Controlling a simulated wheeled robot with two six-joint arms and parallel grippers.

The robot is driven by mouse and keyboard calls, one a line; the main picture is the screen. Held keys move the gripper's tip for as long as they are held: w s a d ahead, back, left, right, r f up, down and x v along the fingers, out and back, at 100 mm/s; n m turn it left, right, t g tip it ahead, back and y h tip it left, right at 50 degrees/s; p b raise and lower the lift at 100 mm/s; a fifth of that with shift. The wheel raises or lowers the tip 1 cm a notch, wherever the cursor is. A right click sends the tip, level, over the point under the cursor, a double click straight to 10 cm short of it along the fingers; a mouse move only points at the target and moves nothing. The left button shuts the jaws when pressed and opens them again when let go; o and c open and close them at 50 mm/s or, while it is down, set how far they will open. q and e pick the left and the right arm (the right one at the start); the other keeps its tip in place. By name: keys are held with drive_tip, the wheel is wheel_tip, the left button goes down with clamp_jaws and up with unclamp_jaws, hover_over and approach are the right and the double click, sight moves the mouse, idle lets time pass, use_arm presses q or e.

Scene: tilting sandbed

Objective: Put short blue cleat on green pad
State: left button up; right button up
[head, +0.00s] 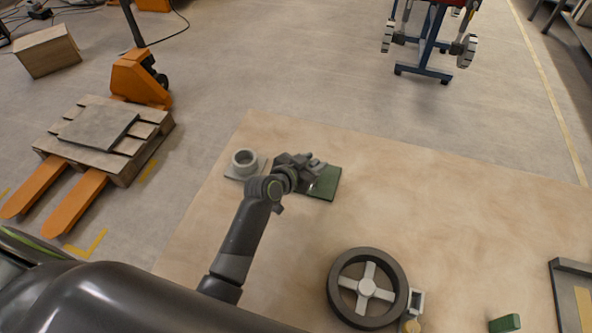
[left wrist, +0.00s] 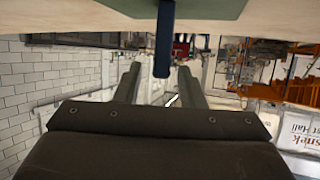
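The green pad (head: 325,185) lies on the pale tabletop, partly hidden behind my left gripper (head: 312,165). The pad also shows along the top edge of the left wrist view (left wrist: 200,7). A dark blue bar, the short blue cleat (left wrist: 163,45), shows in that view, crossing the pad's edge in the picture. My left gripper's two fingers (left wrist: 159,69) are apart, one on each side of the bar, with a visible gap to both. Whether the bar touches the pad I cannot tell. In the head view the cleat is not clearly visible. My right gripper is not in view.
A grey ring on a plate (head: 245,162) stands just left of my left gripper. A dark handwheel (head: 342,307), a small green block (head: 505,323) and a grey tray (head: 556,285) are nearer.

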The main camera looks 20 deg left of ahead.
use_arm(q)
drive_tip(key=v, duration=1.1)
drive_tip(key=shift+b, duration=0.45)
drive_tip(key=shift+f, duration=0.1)
